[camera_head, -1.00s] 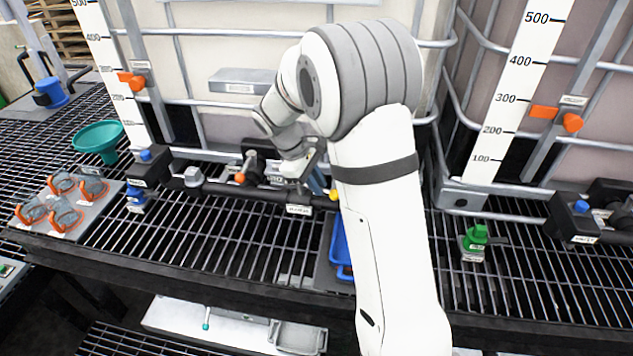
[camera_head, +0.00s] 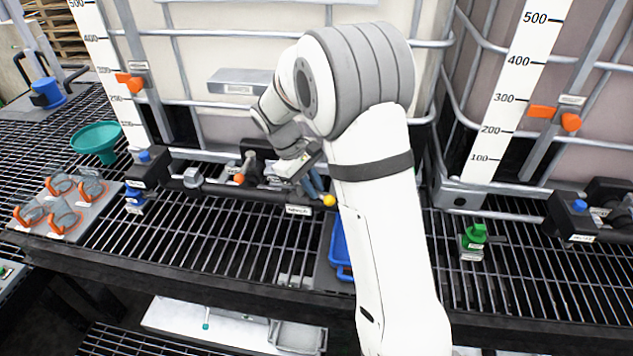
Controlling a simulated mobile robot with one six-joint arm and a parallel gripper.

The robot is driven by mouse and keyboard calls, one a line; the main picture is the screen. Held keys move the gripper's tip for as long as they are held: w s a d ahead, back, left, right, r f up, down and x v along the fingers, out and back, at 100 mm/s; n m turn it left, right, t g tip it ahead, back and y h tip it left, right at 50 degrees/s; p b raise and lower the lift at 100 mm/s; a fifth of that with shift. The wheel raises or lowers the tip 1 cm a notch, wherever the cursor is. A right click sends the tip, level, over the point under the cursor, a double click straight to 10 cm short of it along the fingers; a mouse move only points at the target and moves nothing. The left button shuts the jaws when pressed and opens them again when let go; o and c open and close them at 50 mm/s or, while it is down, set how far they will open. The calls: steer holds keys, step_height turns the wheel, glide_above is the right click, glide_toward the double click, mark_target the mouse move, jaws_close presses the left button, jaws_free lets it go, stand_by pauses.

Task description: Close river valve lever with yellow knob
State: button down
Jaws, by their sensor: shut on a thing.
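The yellow knob (camera_head: 329,200) shows just left of my white arm, at the right end of the black pipe's visible part. A blue-grey lever piece (camera_head: 313,185) runs up and left from the knob into my gripper. My gripper (camera_head: 305,176) is above the pipe and appears shut on this lever; the fingertips are small and partly hidden by my arm. A small label (camera_head: 298,210) hangs on the pipe below, too small to read. The valve body behind my arm is hidden.
An orange-knobbed lever (camera_head: 239,178) stands on the same pipe to the left. A blue tray (camera_head: 340,250) lies below, partly behind my arm. A green valve (camera_head: 475,237) is at right. A teal funnel (camera_head: 96,140) and orange-rimmed goggles (camera_head: 61,217) are at left. The front grating is mostly clear.

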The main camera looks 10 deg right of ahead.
steer(key=shift+a+m+g+y+p, duration=0.4)
steer(key=shift+a+m+y, duration=0.35)
steer(key=shift+m, duration=1.3)
steer(key=shift+a+m+g+y+p, duration=0.25)
steer(key=shift+a+m+g+y, duration=0.5)
steer(key=shift+m, duration=1.25)
steer(key=shift+a+m+g+y+p, duration=0.3)
steer(key=shift+a+m+y, duration=0.45)
steer(key=shift+m, duration=1.3)
steer(key=shift+a+r, duration=0.1)
steer(key=shift+a, duration=0.1)
steer(key=c, duration=1.4)
jaws_free()
steer(key=shift+c, duration=0.2)
step_height(320, 180, up, 10)
steer(key=b, duration=0.1)
steer(key=shift+s, duration=0.1)
